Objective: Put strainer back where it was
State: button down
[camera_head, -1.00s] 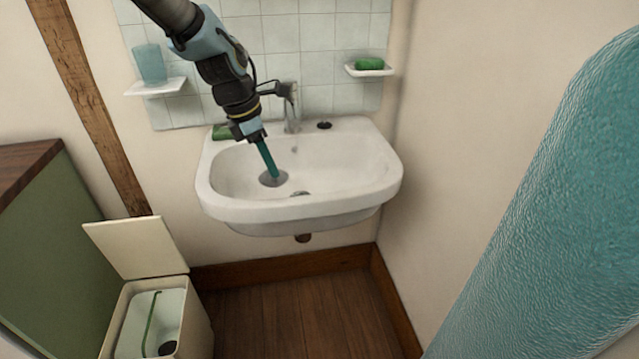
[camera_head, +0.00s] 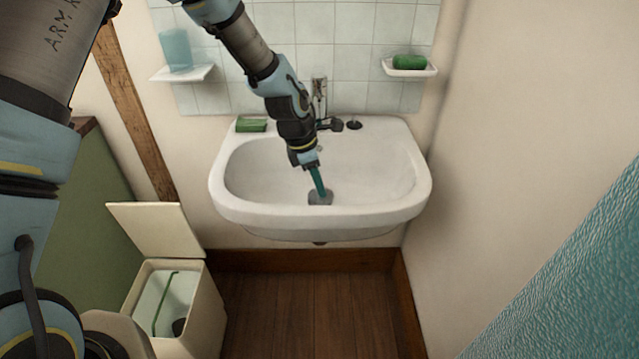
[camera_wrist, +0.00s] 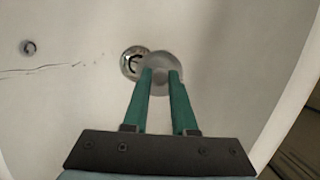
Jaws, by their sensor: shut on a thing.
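The strainer (camera_head: 320,199) is a small grey disc held low inside the white sink (camera_head: 222,197), near the front of the basin. My gripper (camera_head: 319,187) reaches down from above with its green fingers shut on the strainer. In the wrist view the strainer (camera_wrist: 160,62) shows between and beyond the fingertips (camera_wrist: 161,76). The metal-ringed drain hole (camera_wrist: 130,62) lies just left of the strainer there, partly overlapped by it. I cannot tell the height of the strainer above the basin. In the head view the drain is hidden behind the strainer and gripper.
A tap (camera_head: 319,88) stands behind the basin, with a dark plug-like piece (camera_head: 354,125) and green soap (camera_head: 251,125) on the rim. Shelves hold a blue cup (camera_head: 176,50) and a green item (camera_head: 409,62). An open bin (camera_head: 205,300) stands lower left; a teal surface (camera_head: 570,290) is at right.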

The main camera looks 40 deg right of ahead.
notch_tip(320, 180, down, 3)
jog(key=shift+f, duration=0.1)
jog(key=w+d+p, duration=0.2)
jog(key=w, duration=0.1)
jog(key=shift+d, duration=0.15)
jog(key=shift+w+f+p, duration=0.1)
jog(key=shift+f+p, duration=0.35)
jog(key=shift+f, duration=0.2)
jog(key=shift+f, duration=0.1)
jog(key=c, duration=0.7)
grip_release()
jog(key=b+v, duration=0.3)
jog(key=v, duration=0.9)
jog(key=shift+d, duration=0.1)
